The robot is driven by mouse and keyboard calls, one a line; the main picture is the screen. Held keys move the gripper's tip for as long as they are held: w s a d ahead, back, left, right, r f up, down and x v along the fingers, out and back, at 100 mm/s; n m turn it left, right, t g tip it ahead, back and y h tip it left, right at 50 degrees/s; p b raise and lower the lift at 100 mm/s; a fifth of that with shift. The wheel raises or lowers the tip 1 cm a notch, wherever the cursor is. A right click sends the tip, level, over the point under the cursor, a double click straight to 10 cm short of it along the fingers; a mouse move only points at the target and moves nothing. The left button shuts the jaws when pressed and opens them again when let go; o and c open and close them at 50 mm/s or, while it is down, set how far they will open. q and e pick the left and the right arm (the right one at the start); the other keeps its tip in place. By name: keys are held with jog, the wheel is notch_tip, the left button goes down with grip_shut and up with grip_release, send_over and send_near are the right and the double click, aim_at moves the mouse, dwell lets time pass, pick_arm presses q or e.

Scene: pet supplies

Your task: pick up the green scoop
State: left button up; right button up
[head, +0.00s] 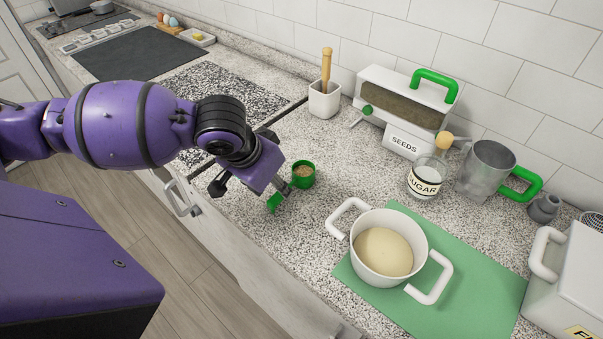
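The green scoop (303,181) is on the speckled counter in the head view, left of the white pot. Its round cup holds something brown. A green piece that looks like its handle (274,203) shows nearer the counter's front edge, with part of it hidden behind a gripper finger. My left gripper (251,190) points down just left of the scoop. Its fingers look spread apart, one near the handle and the other to the left. I cannot tell whether the finger touches the handle. My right gripper is not in view.
A white pot (352,248) with dough stands on a green mat (475,270). A wooden-handled white holder (324,101), seeds dispenser (404,140), sugar jar (425,178) and metal jug (486,172) stand along the back. Clear counter lies between the scoop and these.

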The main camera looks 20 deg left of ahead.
aim_at(291, 187)
pick_arm(q)
jog(key=shift+f, duration=0.6)
jog(key=x, duration=0.3)
jog(key=shift+w+f, duration=0.2)
jog(key=shift+w, duration=0.1)
jog(key=shift+w+f, duration=0.2)
jog(key=shift+f, duration=0.15)
jog(key=shift+w+f, duration=0.1)
grip_shut()
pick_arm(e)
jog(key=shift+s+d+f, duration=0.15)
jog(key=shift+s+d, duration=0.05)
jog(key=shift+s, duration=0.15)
